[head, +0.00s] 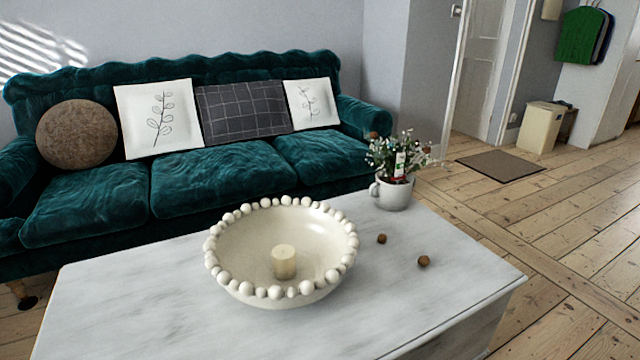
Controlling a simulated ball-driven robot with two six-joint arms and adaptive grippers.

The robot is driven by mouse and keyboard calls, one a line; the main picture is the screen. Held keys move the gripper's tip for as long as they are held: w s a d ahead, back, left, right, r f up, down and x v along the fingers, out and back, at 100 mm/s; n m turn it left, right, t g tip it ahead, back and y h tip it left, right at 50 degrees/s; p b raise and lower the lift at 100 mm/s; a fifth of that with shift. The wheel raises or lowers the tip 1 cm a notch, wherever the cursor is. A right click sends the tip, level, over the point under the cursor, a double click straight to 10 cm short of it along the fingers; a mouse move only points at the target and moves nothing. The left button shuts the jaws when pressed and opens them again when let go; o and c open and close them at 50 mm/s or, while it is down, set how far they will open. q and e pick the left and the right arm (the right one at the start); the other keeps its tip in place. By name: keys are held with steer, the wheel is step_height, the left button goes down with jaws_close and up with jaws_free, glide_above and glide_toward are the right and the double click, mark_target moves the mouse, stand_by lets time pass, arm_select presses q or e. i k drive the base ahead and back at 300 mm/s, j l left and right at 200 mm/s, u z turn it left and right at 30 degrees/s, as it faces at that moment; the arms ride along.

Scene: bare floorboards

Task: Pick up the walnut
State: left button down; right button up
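Two small brown round things that look like walnuts lie on the pale table (140,290), to the right of a white bowl. One walnut (424,261) is nearer the table's right edge. The other walnut (382,239) is a little further back and to the left, near the plant pot. They lie apart from each other, and nothing touches them. Neither of my grippers shows in the head view.
The white beaded bowl (225,270) holds a cream candle (284,262). A potted plant in a white mug (393,194) stands at the table's back right. A green sofa (215,180) is behind the table. Open floorboards (560,235) lie to the right.

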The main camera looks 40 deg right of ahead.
mark_target(382, 238)
steer(key=z, duration=1.75)
